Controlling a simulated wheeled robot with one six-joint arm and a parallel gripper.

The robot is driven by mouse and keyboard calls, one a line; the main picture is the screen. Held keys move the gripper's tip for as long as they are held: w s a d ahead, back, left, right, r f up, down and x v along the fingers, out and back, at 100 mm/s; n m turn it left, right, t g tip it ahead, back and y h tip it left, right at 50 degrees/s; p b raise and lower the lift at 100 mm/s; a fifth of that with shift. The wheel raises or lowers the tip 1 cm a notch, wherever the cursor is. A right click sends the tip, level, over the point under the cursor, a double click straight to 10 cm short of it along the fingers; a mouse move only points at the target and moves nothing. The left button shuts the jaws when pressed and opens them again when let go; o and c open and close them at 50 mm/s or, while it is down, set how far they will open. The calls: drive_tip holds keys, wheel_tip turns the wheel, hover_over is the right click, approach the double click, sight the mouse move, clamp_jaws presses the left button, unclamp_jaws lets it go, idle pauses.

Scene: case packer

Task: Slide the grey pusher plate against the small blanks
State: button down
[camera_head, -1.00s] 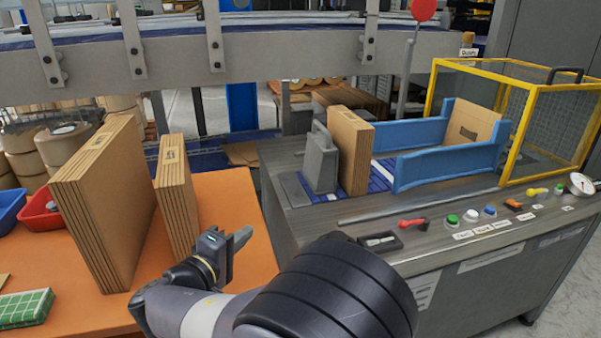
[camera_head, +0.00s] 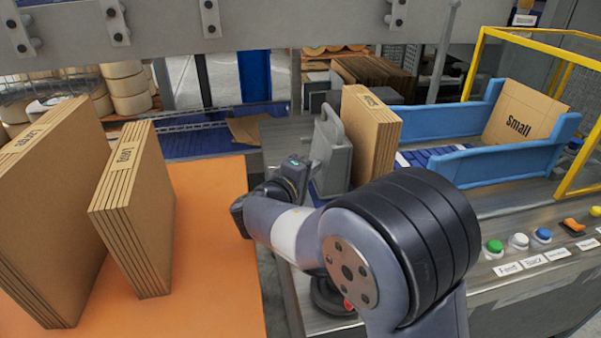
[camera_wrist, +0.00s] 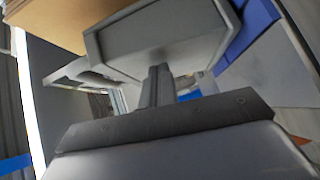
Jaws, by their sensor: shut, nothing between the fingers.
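The grey pusher plate (camera_head: 332,152) stands upright on the machine top, with a handle-like opening at its top. The small blanks (camera_head: 372,138), a brown cardboard stack, stand upright just right of it. I cannot tell whether plate and stack touch. My gripper (camera_head: 296,174) is at the plate's left side, its fingertips mostly hidden in the head view. In the wrist view my gripper (camera_wrist: 157,86) is shut and empty, its fingers pointing at the grey plate (camera_wrist: 150,42), very close; contact is unclear. Cardboard (camera_wrist: 62,20) shows at that view's upper left.
Blue guide walls (camera_head: 500,160) run right of the stack, with a blank (camera_head: 518,112) marked Small at the far end. A yellow-framed guard (camera_head: 480,60) is beyond. Two cardboard stacks (camera_head: 135,210) (camera_head: 50,200) stand on the orange table (camera_head: 210,270). Buttons (camera_head: 518,240) line the front edge.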

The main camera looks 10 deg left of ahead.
sight(326, 167)
drive_tip(key=shift+d, duration=0.1)
drive_tip(key=shift+w+d+f+b, duration=0.1)
drive_tip(key=shift+w+d+b, duration=0.15)
drive_tip(key=shift+d+b, duration=0.2)
drive_tip(key=shift+w+d+f+b, duration=0.1)
drive_tip(key=shift+w+d+b, duration=0.1)
drive_tip(key=shift+d+b, duration=0.25)
drive_tip(key=shift+w+d+r, duration=0.15)
drive_tip(key=shift+w+d, duration=0.05)
drive_tip(key=shift+d, duration=0.25)
drive_tip(key=shift+a, duration=0.1)
